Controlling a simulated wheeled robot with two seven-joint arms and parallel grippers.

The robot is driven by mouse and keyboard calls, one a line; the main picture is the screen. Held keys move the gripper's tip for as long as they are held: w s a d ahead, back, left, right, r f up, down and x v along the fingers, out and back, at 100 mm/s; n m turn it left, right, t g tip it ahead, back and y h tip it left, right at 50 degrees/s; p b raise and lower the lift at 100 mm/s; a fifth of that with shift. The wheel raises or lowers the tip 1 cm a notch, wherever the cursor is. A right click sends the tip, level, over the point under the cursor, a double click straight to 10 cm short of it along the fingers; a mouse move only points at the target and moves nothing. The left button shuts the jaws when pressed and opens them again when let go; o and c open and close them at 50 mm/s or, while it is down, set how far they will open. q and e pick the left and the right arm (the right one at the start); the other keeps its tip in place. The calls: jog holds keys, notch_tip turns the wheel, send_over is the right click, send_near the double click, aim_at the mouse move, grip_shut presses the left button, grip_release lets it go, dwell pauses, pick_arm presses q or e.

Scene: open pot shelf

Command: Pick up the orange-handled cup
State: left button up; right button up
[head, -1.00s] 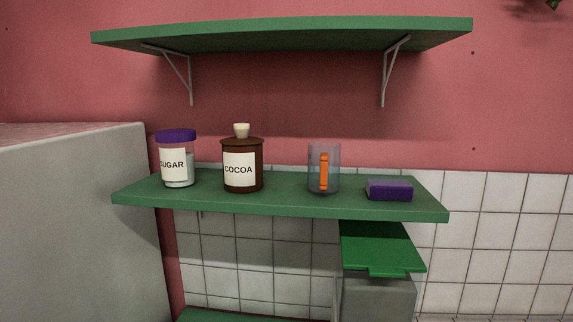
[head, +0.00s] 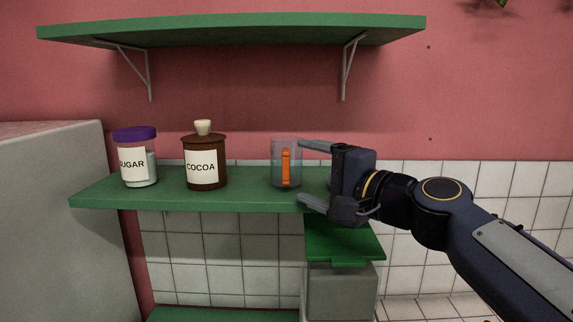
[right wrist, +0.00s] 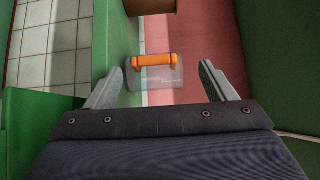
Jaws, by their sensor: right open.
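The orange-handled cup (head: 275,170) is clear, upright on the lower green shelf, its orange handle (head: 286,167) facing me. My right gripper (head: 304,170) has come in from the right, open, fingertips beside the cup's right side. In the right wrist view the cup (right wrist: 136,90) lies between and just ahead of the two fingers (right wrist: 160,82), with its orange handle (right wrist: 155,60) across it. I cannot tell whether a finger touches the cup. My left gripper is not in view.
Left of the cup, a cocoa jar (head: 204,168) and a sugar jar (head: 139,172) stand on the lower shelf (head: 180,203). An upper green shelf (head: 230,32) hangs above. A green-lidded bin (head: 345,250) is below. The pink wall is behind.

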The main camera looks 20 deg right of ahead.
aim_at(283, 166)
jog(key=p+x, duration=0.1)
jog(key=x, duration=0.3)
jog(key=shift+w, duration=0.35)
jog(key=x, duration=0.3)
jog(key=p+x, duration=0.1)
jog(key=x, duration=0.1)
jog(key=shift+w+d+f, duration=0.2)
jog(key=shift+w+f, duration=0.05)
jog(key=c, duration=0.9)
